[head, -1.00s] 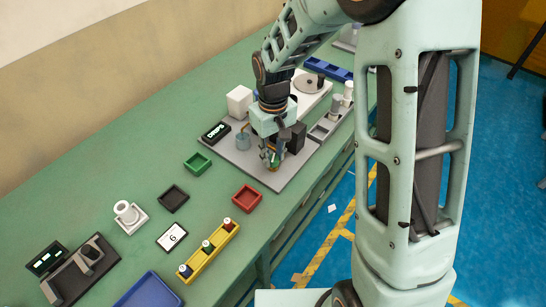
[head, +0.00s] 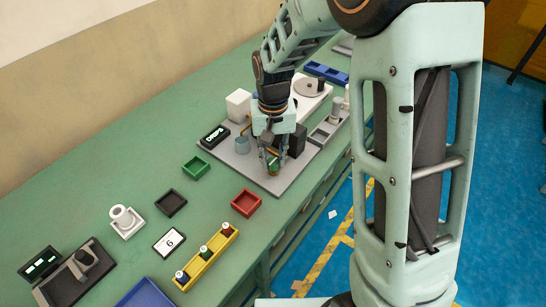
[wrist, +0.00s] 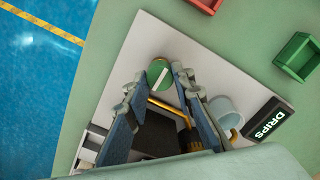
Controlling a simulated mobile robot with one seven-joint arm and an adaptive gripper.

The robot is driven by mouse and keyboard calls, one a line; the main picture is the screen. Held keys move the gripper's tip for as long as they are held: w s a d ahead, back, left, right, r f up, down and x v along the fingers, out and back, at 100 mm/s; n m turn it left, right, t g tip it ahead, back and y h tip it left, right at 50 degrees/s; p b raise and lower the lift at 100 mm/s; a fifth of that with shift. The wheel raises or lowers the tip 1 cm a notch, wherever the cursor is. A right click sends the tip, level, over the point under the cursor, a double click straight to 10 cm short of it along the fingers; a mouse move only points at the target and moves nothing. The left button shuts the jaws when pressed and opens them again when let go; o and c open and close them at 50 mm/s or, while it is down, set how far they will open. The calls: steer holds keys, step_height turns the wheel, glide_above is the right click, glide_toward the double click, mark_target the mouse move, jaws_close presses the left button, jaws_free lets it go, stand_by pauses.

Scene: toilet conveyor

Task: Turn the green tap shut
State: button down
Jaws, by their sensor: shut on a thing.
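The green tap (wrist: 158,73) is a round green knob with a pale bar across it, on the grey base plate (wrist: 140,42). In the wrist view the fingers of my gripper (wrist: 160,80) lie on either side of the knob, shut on it. In the head view my gripper (head: 272,165) points down at the tap, near the plate's front corner, and the fingers mostly hide the knob. A brass pipe (wrist: 163,104) runs behind the tap between the fingers.
A grey-blue cup (wrist: 222,108) and a black DRIPS display (wrist: 266,120) stand on the plate beside the tap. A black block (head: 297,140) is close to my gripper. Green (head: 195,167) and red (head: 246,203) trays lie nearby on open green bench.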

mark_target(273, 161)
steer(key=c, duration=1.7)
jaws_free()
steer(key=shift+o, duration=0.2)
step_height(273, 161, up, 12)
